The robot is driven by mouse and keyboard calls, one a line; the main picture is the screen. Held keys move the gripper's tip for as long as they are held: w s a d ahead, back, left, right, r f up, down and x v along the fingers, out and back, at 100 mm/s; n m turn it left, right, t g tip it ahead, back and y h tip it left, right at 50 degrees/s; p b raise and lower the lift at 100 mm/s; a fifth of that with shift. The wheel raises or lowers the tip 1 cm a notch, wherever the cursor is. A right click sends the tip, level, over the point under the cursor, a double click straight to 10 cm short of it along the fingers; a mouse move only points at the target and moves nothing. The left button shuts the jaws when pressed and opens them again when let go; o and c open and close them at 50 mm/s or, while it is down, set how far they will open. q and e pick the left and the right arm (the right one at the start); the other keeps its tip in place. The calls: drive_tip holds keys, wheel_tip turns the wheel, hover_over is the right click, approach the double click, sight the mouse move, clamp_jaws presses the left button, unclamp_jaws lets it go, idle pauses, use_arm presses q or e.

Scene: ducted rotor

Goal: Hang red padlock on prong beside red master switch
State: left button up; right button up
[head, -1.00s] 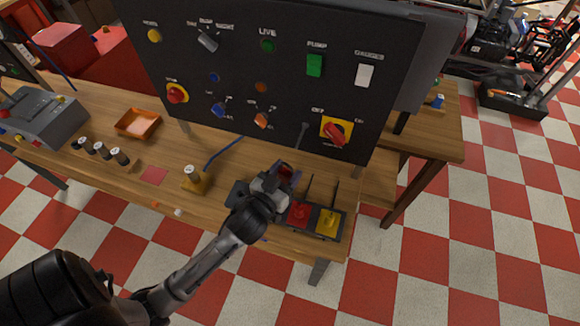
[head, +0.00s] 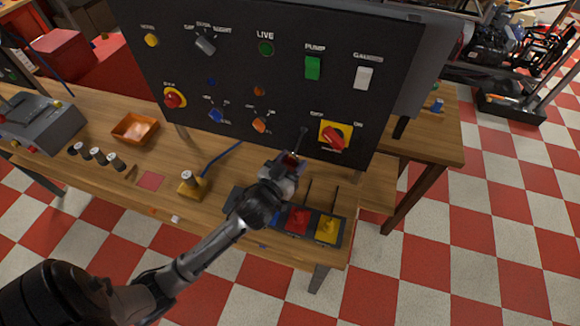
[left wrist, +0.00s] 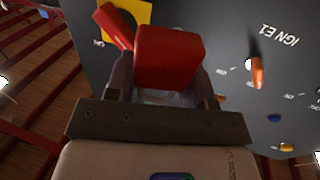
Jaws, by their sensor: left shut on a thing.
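The red padlock (left wrist: 168,58) sits between the fingers of my left gripper (left wrist: 165,85) in the left wrist view; its body fills the gap. The switch also shows upper left in the left wrist view (left wrist: 113,25). The padlock hides the prong there. I cannot tell whether shackle and prong touch. My right gripper is out of view.
The black panel (head: 215,75) carries several knobs and buttons, with an orange knob (head: 260,125) left of the prong. An orange tray (head: 135,129) lies farther left.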

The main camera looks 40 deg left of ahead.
use_arm(q)
drive_tip(key=shift+w+a+f+b, duration=0.2)
drive_tip(key=shift+w+a+b, duration=0.15)
drive_tip(key=shift+w, duration=0.45)
drive_tip(key=shift+w+a+f+b, duration=0.2)
drive_tip(key=shift+w+a, duration=0.2)
drive_tip(key=shift+w, duration=0.4)
drive_tip(key=shift+w+a+f+b, duration=0.15)
drive_tip(key=shift+w+a+b, duration=0.2)
drive_tip(key=shift+w, duration=0.45)
drive_tip(key=shift+f, duration=0.1)
drive_tip(key=o, duration=1)
